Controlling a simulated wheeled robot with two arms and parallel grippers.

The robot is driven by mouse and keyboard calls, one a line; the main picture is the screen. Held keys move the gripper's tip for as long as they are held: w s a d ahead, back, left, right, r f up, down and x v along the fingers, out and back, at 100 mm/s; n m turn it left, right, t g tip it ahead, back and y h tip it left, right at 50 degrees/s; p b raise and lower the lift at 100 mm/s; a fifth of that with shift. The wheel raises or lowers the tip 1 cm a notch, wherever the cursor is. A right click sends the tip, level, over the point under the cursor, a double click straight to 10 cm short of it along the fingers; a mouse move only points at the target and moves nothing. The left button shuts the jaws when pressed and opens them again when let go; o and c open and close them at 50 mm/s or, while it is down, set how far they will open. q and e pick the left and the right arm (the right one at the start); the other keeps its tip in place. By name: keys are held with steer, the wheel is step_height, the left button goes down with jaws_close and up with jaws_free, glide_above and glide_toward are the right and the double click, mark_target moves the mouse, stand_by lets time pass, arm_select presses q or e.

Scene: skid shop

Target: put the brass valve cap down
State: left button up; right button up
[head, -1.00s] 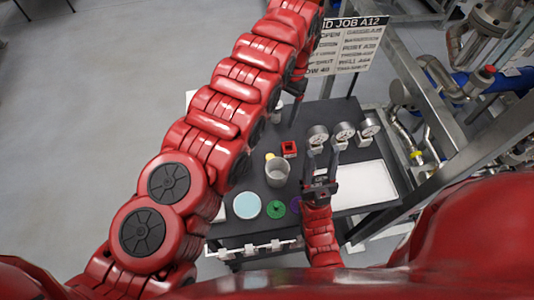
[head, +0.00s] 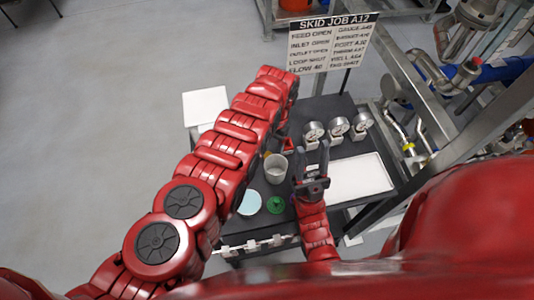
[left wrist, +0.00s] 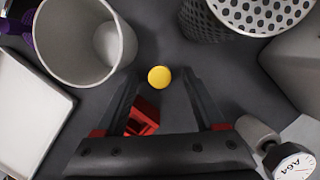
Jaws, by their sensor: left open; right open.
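The brass valve cap (left wrist: 159,77) shows in the left wrist view as a small round yellow disc against the dark bench top. It lies between the tips of my left gripper (left wrist: 161,73), with a gap on each side. The left gripper is open and holds nothing. In the head view a sliver of yellow (head: 267,155) shows beside my left arm, left of the grey cup; the left fingers are mostly hidden there. My right gripper (head: 311,148) is open and empty above the bench, between the grey cup and the white tray.
A grey cup (left wrist: 88,42) and a perforated container (left wrist: 205,22) stand near the cap. A red block (left wrist: 143,117) is by the left finger. Several gauges (head: 338,127), a white tray (head: 360,177) and a green disc (head: 275,205) are on the bench (head: 325,108).

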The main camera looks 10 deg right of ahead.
arm_select(q)
jaws_close()
stand_by(0.3)
